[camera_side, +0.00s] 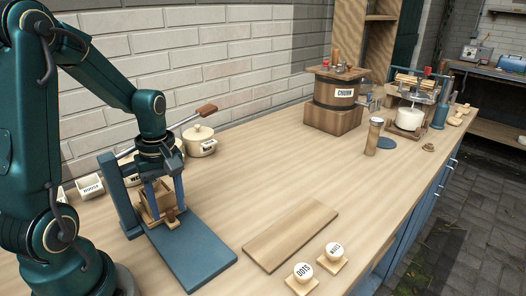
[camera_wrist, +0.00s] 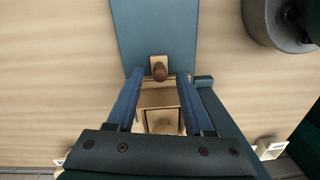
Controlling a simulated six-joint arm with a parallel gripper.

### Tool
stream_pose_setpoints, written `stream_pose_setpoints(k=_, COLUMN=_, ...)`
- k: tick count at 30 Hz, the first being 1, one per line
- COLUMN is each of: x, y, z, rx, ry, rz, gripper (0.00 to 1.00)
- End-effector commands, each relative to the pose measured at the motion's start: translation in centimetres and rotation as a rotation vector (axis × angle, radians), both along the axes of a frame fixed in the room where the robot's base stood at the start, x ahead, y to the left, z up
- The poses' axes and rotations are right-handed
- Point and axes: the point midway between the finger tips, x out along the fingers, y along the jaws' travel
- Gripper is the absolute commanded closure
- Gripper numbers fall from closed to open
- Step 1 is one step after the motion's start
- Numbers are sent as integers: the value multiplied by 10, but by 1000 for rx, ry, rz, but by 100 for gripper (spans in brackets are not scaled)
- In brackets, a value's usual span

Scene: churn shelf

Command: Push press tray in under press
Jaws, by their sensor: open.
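The press is a blue frame with an upright post (camera_side: 117,195), a long base board (camera_side: 200,255) and a lever ending in a wooden handle (camera_side: 206,110). The press tray, a small pale wooden box (camera_wrist: 158,98) with a dark brown knob (camera_side: 171,215) on its front, sits on the base board close to the post. The knob also shows in the wrist view (camera_wrist: 159,71). My gripper (camera_side: 165,192) is open and points down over the tray. In the wrist view its blue fingers (camera_wrist: 160,76) stand either side of the knob, apart from it. The arm partly hides the tray and press head.
A cream lidded pot (camera_side: 199,142) and small labelled boxes (camera_side: 90,187) stand behind the press near the brick wall. A flat wooden board (camera_side: 290,235) and two labelled round stamps (camera_side: 334,252) lie to the right. The churn (camera_side: 335,95) stands farther back. The mid-counter is clear.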

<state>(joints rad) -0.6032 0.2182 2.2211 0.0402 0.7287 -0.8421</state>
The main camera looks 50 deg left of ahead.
Motion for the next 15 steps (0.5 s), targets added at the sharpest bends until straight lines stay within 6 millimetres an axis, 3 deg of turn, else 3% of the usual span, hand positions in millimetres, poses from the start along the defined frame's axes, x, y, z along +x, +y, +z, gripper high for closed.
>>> stream_pose_setpoints(k=15, x=2, y=0, z=49, rx=2, ry=-3, rz=0, gripper=48)
